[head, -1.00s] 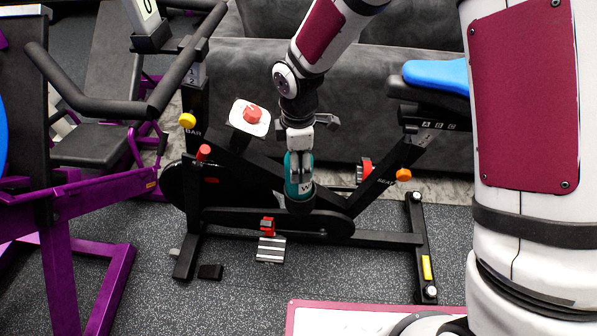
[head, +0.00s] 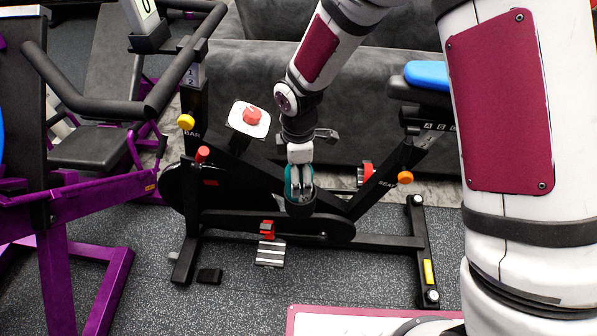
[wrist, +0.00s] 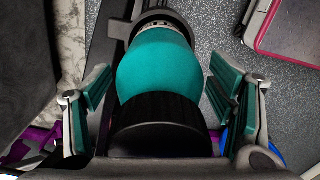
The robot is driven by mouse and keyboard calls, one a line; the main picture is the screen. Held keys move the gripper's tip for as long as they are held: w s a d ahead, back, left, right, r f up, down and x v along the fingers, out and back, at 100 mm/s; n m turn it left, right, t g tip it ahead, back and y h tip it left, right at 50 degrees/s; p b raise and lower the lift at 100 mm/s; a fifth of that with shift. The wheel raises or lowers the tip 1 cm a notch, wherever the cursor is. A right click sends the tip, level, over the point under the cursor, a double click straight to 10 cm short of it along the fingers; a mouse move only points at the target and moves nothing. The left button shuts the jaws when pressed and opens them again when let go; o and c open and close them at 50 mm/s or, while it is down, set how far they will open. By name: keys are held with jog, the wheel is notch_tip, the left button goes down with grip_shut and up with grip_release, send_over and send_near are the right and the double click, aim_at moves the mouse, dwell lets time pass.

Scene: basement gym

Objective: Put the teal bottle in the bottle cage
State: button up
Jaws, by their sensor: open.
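The teal bottle (wrist: 158,65) has a black cap (wrist: 160,120) turned toward the wrist camera. Its far end sits inside a dark round holder (wrist: 162,14), which I take to be the bottle cage. In the head view the cage is a black cup (head: 300,208) on the bike frame, and a strip of the teal bottle (head: 291,176) shows above it. My gripper (head: 300,190) points down over the bottle. In the wrist view its fingers (wrist: 160,105) stand open either side of the bottle, with gaps on both sides. The fingers hide much of the bottle in the head view.
The exercise bike has handlebars (head: 100,105), a white panel with a red knob (head: 250,116), an orange knob (head: 405,178) and a blue seat (head: 427,75). A purple bench frame (head: 70,250) stands left. A grey sofa (head: 370,90) is behind. Front floor is mostly clear.

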notch_tip(320, 180, up, 12)
jog(key=p, duration=0.3)
jog(key=shift+d+r, duration=0.1)
jog(key=shift+r, duration=0.15)
jog(key=s+d+r+m+t+h, duration=0.1)
jog(key=s+d+r+m, duration=0.4)
jog(key=d+r, duration=0.3)
jog(key=s+d+r+m+h, duration=0.1)
jog(key=s+d+r+m, duration=0.3)
jog(key=d+r, duration=0.35)
jog(key=s+d+r+m+y, duration=0.1)
jog(key=s+m, duration=0.4)
jog(key=s, duration=0.5)
jog(key=s+d+r+m+y, duration=0.1)
jog(key=s+d+r+m, duration=0.1)
jog(key=s+d+m, duration=0.4)
jog(key=s, duration=0.4)
jog(key=shift+r, duration=0.35)
